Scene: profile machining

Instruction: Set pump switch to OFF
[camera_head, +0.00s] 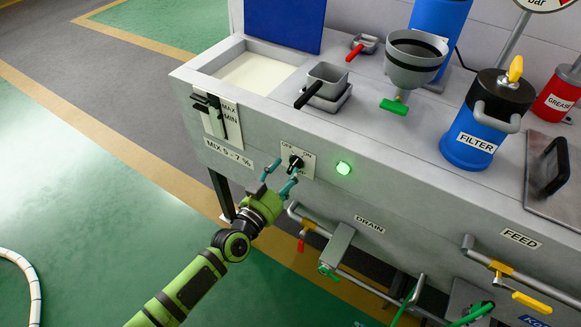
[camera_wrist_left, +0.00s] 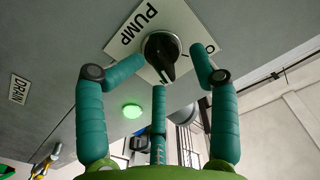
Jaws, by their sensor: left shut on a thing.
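The pump switch (camera_head: 296,163) is a black rotary knob on a white plate on the machine's front panel, with OFF at the upper left and ON at the upper right. In the left wrist view the knob (camera_wrist_left: 161,50) shows beside the word PUMP, its pointer towards the partly hidden ON mark. My left gripper (camera_head: 279,178) is shut on the knob, its teal fingers (camera_wrist_left: 160,78) around it. A green lamp (camera_head: 343,168) to the right of the switch is lit, and it also shows in the left wrist view (camera_wrist_left: 132,111). My right gripper is not in view.
Below right are the drain pipe and valve (camera_head: 336,245) and a feed pipe with a yellow handle (camera_head: 531,301).

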